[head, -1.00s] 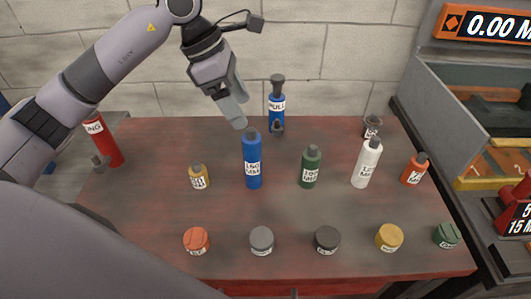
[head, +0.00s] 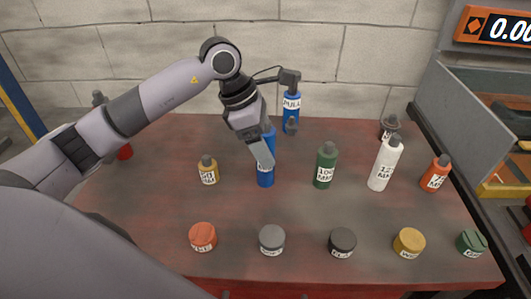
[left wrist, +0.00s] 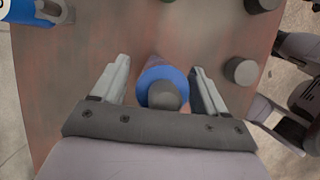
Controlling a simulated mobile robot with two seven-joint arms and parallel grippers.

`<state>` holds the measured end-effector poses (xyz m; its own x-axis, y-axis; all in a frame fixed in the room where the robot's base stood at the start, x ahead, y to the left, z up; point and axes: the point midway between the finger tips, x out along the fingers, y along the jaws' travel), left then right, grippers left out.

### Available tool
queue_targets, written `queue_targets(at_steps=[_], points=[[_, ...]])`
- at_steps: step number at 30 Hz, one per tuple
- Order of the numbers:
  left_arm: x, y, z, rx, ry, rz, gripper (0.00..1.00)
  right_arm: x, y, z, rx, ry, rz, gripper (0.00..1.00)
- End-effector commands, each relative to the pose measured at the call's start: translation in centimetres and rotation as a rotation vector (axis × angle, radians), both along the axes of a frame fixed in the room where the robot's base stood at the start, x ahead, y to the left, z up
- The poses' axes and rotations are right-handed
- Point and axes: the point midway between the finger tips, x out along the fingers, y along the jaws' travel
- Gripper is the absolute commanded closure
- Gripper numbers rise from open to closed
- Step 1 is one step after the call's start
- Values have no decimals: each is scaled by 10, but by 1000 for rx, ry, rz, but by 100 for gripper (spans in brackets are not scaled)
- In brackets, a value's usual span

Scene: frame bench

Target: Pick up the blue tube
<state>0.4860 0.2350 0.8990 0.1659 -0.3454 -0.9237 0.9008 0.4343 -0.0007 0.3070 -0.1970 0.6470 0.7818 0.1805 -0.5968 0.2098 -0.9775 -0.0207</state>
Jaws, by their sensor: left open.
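The blue tube (head: 266,178) stands upright on the red bench, a tall cylinder with a dark grey cap and a white label. My left gripper (head: 262,155) is at the tube and hides part of its middle and label. In the left wrist view the tube (left wrist: 162,78) is seen from above, between the two open fingers of the gripper (left wrist: 160,82). A small gap shows on the left; on the right the finger is close to the tube, and I cannot tell if it touches. My right gripper is not in view.
Close by stand a small yellow tube (head: 208,171), a green tube (head: 325,168), a white tube (head: 384,166) and an orange one (head: 435,175). Several low round caps line the front. A grey-walled case (head: 452,107) is at right.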

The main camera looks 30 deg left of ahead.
Motion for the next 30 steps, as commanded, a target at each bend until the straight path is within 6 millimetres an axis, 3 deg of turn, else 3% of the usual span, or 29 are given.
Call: queue_targets(at_steps=[6,13,23,30], points=[[0,0,-1,0,-1,0,27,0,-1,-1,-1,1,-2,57],[0,0,-1,1,0,0,100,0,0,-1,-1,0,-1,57],[1,0,4,-1,-5,2,100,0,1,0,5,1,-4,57],[1,0,30,-1,-9,1,100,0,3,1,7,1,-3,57]])
